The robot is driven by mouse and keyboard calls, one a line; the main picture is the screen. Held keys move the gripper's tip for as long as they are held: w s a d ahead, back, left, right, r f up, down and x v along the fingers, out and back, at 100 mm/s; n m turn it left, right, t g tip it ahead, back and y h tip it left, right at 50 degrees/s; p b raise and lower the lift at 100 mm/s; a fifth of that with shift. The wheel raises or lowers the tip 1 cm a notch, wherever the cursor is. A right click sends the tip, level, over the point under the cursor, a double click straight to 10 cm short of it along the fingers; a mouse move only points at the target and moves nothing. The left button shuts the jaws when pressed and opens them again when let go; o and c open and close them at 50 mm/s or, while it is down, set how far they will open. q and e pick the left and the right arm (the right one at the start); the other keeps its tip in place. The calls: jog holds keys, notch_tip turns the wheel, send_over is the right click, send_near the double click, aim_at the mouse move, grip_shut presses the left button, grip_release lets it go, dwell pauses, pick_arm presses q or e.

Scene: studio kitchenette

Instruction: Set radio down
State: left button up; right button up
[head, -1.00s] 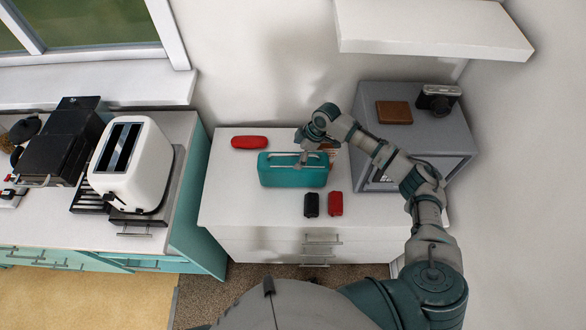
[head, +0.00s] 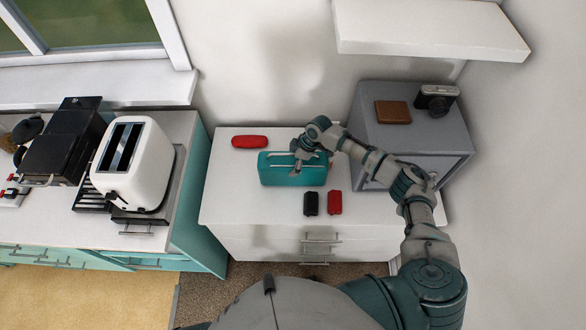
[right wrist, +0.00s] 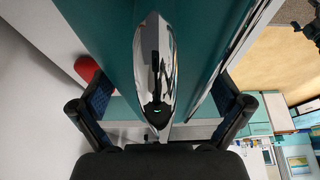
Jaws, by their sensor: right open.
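The teal radio (head: 275,174) rests on top of the white drawer cabinet (head: 226,205). Its chrome handle runs along its upper side. My right gripper (head: 299,170) is over the radio's right half and hides part of it. In the right wrist view, my right gripper (right wrist: 160,100) is open, with its two dark fingers well apart. The radio's teal body (right wrist: 104,45) fills the space ahead, and a shiny chrome part (right wrist: 154,60) lies between the fingers. I cannot tell whether any finger touches the radio. My left gripper is not in view.
A red case (head: 249,141) lies behind the radio. Small black (head: 311,204) and red (head: 334,203) items stand in front. A grey safe (head: 430,140) bearing a brown box (head: 393,111) and camera (head: 437,99) is right. A white toaster (head: 131,165) stands on the left counter. A shelf (head: 430,28) overhangs.

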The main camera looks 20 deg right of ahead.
jog(key=shift+f, duration=0.1)
dwell(0.3)
jog(key=c, duration=1.2)
jog(key=shift+w, duration=0.1)
jog(key=c, duration=0.3)
jog(key=shift+r, duration=0.25)
jog(key=shift+c, duration=0.2)
